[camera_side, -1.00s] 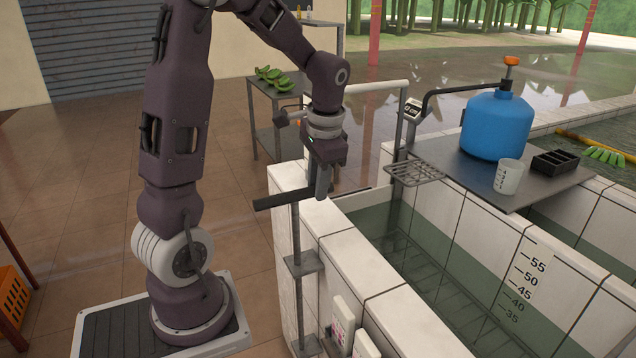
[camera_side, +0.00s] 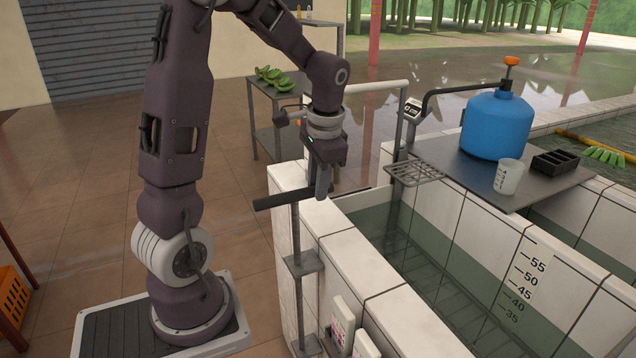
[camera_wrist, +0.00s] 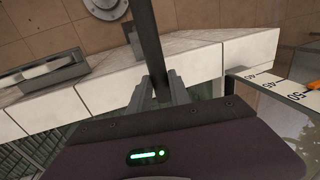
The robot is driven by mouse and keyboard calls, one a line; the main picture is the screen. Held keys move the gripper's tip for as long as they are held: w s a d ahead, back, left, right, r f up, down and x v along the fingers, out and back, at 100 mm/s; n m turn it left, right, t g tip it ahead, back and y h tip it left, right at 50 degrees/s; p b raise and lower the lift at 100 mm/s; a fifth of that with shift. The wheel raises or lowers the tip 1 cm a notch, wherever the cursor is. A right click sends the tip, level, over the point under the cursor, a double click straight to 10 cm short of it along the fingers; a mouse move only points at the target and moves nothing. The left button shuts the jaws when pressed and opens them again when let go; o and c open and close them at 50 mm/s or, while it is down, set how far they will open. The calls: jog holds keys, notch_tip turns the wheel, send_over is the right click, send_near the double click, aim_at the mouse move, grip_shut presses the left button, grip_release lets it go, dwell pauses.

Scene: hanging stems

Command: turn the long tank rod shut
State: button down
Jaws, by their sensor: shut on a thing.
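The long tank rod (camera_side: 297,240) stands upright outside the near corner of the tiled tank (camera_side: 342,247). Its dark handle bar (camera_side: 272,201) lies across the top of the rod, pointing out to the left, away from the tank. My gripper (camera_side: 323,187) points down and is shut on the handle bar near its right end. In the wrist view the bar (camera_wrist: 147,38) runs up and away from between the two fingers of my gripper (camera_wrist: 160,90). The fingers hide the gripped part of the bar. The lower end of the rod is out of view.
Brackets (camera_side: 303,264) hold the rod beside the tank wall, with white boxes (camera_side: 342,318) nearby. A wire rack (camera_side: 415,172) hangs over the tank. A shelf (camera_side: 545,184) carries a blue canister (camera_side: 496,125) and a white cup (camera_side: 508,176).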

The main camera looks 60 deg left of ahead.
jog(key=shift+d+m, duration=0.15)
jog(key=shift+m, duration=0.15)
jog(key=s+d+m, duration=0.1)
jog(key=m, duration=0.3)
jog(key=s+d+m+t, duration=0.1)
jog(key=m, duration=0.3)
jog(key=s+d+m+t+h, duration=0.1)
jog(key=d+m, duration=0.1)
jog(key=m, duration=0.2)
jog(key=shift+s+m, duration=0.2)
jog(key=shift+m, duration=0.1)
jog(key=shift+s+d+m+h, duration=0.1)
jog(key=shift+s+m+h, duration=0.3)
jog(key=shift+m, duration=0.8)
jog(key=shift+s+d+m+h, duration=0.15)
jog(key=shift+s+m, duration=0.45)
jog(key=shift+m, duration=0.6)
jog(key=shift+s, duration=0.1)
jog(key=c, duration=1.2)
grip_release()
jog(key=shift+c, duration=0.2)
